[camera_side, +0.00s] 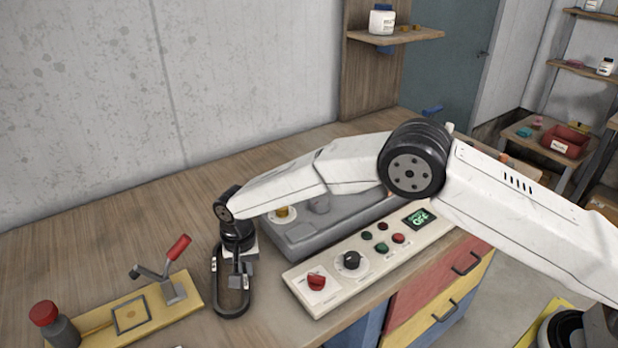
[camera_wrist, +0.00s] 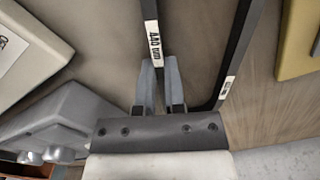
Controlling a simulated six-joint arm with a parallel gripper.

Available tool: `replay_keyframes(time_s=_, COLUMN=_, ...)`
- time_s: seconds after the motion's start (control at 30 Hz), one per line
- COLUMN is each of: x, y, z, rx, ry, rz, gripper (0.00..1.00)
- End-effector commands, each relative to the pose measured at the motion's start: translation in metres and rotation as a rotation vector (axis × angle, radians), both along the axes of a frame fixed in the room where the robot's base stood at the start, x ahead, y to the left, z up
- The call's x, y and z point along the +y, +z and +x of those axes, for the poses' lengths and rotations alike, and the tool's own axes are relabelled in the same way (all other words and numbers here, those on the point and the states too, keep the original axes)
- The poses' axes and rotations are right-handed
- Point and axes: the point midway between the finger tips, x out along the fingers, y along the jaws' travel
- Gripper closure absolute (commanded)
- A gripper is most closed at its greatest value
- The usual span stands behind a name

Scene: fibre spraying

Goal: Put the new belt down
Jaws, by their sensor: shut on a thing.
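The new belt is a black loop (camera_side: 218,285) in the side view, hanging upright from my gripper (camera_side: 240,272) just over the wooden bench. I cannot tell whether its lower end touches the bench. In the wrist view my gripper (camera_wrist: 159,72) is shut on one run of the belt (camera_wrist: 235,52), at a white label that seems to read 440 mm. The other run passes to the right of the fingers and carries a second white label. The far end of the loop is outside the wrist view.
A control panel (camera_side: 378,258) with knobs and buttons is right of the gripper, before a grey machine (camera_side: 300,240). A yellow board (camera_side: 95,325) with a red-handled clamp (camera_side: 176,265) and a red-capped bottle (camera_side: 52,325) lie left. Bare bench (camera_side: 120,225) lies behind that board.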

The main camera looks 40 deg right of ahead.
Motion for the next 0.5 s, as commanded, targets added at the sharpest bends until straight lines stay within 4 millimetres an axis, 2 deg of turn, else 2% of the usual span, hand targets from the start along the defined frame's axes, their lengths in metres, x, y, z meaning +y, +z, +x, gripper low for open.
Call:
replay_keyframes(time_s=0.07, x=0.0001, y=-0.0018, z=0.0, rx=0.0, ry=0.0, rz=0.0, gripper=1.0)
replay_keyframes(time_s=0.1, x=0.0, y=-0.0016, z=0.0, rx=0.0, ry=0.0, rz=0.0, gripper=0.75)
replay_keyframes(time_s=0.17, x=0.0, y=-0.0015, z=0.0, rx=0.0, ry=0.0, rz=0.0, gripper=0.56)
replay_keyframes(time_s=0.2, x=0.0, y=-0.0015, z=0.0, rx=0.0, ry=0.0, rz=0.0, gripper=0.53)
replay_keyframes(time_s=0.5, x=0.0, y=-0.001, z=0.0, rx=0.0, ry=0.0, rz=0.0, gripper=0.53)
